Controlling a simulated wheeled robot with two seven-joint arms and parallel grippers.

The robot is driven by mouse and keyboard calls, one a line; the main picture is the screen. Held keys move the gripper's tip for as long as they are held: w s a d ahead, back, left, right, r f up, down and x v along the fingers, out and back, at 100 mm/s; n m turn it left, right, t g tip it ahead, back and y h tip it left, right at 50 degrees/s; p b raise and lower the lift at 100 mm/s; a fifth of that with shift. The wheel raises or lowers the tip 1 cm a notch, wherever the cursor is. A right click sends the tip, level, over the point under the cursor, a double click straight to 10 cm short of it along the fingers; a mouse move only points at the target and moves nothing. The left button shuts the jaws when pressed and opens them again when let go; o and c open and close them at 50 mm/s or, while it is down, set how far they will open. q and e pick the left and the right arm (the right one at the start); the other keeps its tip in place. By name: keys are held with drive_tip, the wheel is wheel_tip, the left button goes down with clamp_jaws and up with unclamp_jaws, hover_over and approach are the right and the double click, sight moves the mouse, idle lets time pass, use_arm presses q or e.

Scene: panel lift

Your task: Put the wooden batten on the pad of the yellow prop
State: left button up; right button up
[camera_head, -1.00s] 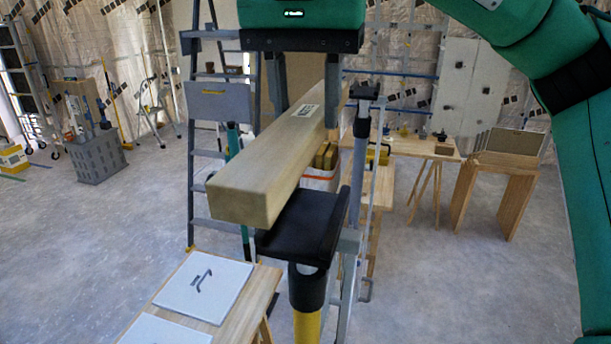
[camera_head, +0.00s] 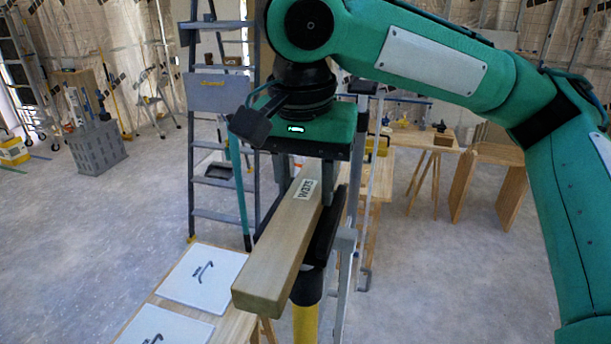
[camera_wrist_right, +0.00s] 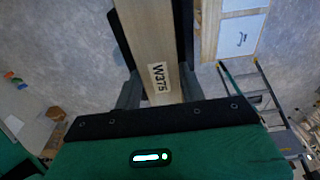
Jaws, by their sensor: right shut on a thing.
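The wooden batten (camera_head: 275,255), a long pale beam labelled W375, is gripped across its width by my right gripper (camera_head: 305,186). In the wrist view the batten (camera_wrist_right: 150,35) runs between the two fingers of the right gripper (camera_wrist_right: 158,92). The yellow prop (camera_head: 305,323) stands upright below the batten. Its black pad (camera_head: 325,228) shows along the batten's right side, and the batten hides most of it. The batten's near end sticks out past the pad. I cannot tell whether the batten touches the pad. My left gripper is not in view.
A grey stepladder (camera_head: 220,216) stands behind and left of the batten. A low wooden table (camera_head: 238,326) with white panels is at the front left. A metal stand post (camera_head: 345,270) is close on the prop's right. The right floor is mostly clear.

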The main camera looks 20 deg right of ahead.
drive_tip(key=shift+a+f, duration=0.1)
drive_tip(key=shift+f, duration=0.5)
drive_tip(key=o, duration=1.1)
drive_tip(key=shift+a, duration=0.1)
drive_tip(key=shift+o, duration=0.4)
drive_tip(key=shift+a+f, duration=0.1)
drive_tip(key=shift+a, duration=0.05)
drive_tip(key=shift+s+d, duration=0.1)
drive_tip(key=shift+d, duration=0.1)
drive_tip(key=shift+f, duration=0.1)
